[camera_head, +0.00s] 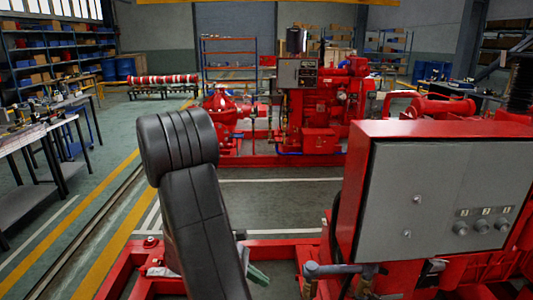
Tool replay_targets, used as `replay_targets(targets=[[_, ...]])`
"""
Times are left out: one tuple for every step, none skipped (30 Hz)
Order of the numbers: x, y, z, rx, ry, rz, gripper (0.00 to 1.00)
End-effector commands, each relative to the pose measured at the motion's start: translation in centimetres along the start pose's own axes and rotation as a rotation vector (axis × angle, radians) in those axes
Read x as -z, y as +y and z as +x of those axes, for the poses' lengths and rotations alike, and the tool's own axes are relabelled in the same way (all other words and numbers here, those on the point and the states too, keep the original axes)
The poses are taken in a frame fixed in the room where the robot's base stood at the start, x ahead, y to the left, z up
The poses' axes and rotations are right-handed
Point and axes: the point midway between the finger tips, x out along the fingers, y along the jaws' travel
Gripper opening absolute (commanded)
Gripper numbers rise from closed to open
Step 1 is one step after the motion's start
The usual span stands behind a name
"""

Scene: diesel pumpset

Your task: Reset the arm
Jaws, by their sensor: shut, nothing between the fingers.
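My black arm rises from the bottom of the head view, left of centre, and its thick ribbed joint bends at the top. My gripper is not in view, so its fingers do not show. The arm covers part of the red base frame (285,247) behind it. A red control cabinet (447,190) with a grey door stands close to the right of the arm, with a gap between them.
A red pumpset (318,110) stands across the floor at centre. Workbenches (40,140) stand at the left, and blue shelves (50,60) stand behind them. The floor (285,200) between the near frame and the pumpset is clear.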

Motion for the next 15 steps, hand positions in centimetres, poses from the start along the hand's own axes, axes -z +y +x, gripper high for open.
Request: replay_targets(targets=[[-0.57,-0.03,0.14,0.009,0.023,-0.002,0.0],[-0.72,-0.05,0.28,0.013,0.034,-0.004,0.0],[-0.88,-0.06,0.45,0.018,0.049,-0.008,0.0],[-0.97,-0.06,0.54,0.02,0.058,-0.01,0.0],[-1.07,-0.06,0.62,0.022,0.066,-0.012,0.0],[-1.18,-0.06,0.71,0.024,0.074,-0.014,0.0],[-1.24,-0.07,0.78,0.026,0.08,-0.016,0.0],[-1.29,-0.06,0.83,0.026,0.085,-0.016,0.0],[-1.32,-0.06,0.87,0.027,0.09,-0.017,0.0],[-1.33,-0.06,0.9,0.028,0.092,-0.018,0.0],[-1.33,-0.06,0.92,0.028,0.094,-0.018,0.0],[-1.33,-0.06,0.93,0.028,0.095,-0.019,0.0],[-1.32,-0.06,0.94,0.028,0.095,-0.019,0.0],[-1.32,-0.06,0.94,0.028,0.095,-0.019,0.0],[-1.31,-0.06,0.94,0.028,0.095,-0.019,0.0]])
